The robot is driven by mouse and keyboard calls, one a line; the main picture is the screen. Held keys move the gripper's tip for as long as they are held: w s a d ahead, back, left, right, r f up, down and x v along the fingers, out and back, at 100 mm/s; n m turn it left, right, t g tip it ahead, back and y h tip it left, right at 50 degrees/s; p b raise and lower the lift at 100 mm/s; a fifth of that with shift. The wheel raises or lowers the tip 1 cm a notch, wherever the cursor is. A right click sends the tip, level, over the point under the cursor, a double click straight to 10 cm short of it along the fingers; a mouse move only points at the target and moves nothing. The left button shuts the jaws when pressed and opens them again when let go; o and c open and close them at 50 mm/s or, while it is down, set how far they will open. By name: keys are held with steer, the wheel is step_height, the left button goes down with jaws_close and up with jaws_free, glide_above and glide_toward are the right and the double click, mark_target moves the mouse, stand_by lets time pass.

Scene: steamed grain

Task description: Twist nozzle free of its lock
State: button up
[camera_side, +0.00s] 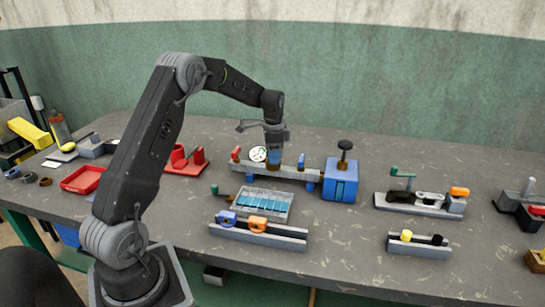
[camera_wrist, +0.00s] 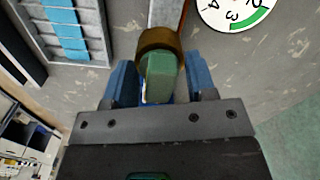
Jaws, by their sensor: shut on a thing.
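My gripper (camera_side: 275,145) points down over the middle of a grey raised rail (camera_side: 245,170). In the wrist view its two blue fingers (camera_wrist: 160,90) stand either side of a green block (camera_wrist: 160,78), closed on it. A brown round collar (camera_wrist: 158,40) lies just beyond the block; I take block and collar to be the nozzle. The lock itself cannot be made out, and the nozzle's lower end is hidden.
A white dial (camera_side: 258,154) stands close left of the gripper, with a red post (camera_side: 236,154) farther left. A blue post (camera_side: 302,162) and a blue box (camera_side: 340,182) with a black knob are to the right. A clear tray (camera_side: 263,204) lies in front.

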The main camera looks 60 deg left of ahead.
steer(key=n, duration=0.2)
steer(key=shift+n, duration=0.3)
steer(key=shift+w+r+n, duration=0.1)
steer(key=shift+n, duration=0.7)
steer(key=n, duration=0.4)
steer(key=shift+n, duration=0.3)
steer(key=n, duration=0.3)
steer(key=shift+n, duration=0.3)
steer(key=shift+c, duration=0.2)
steer(key=n, duration=0.2)
steer(key=shift+n, duration=0.4)
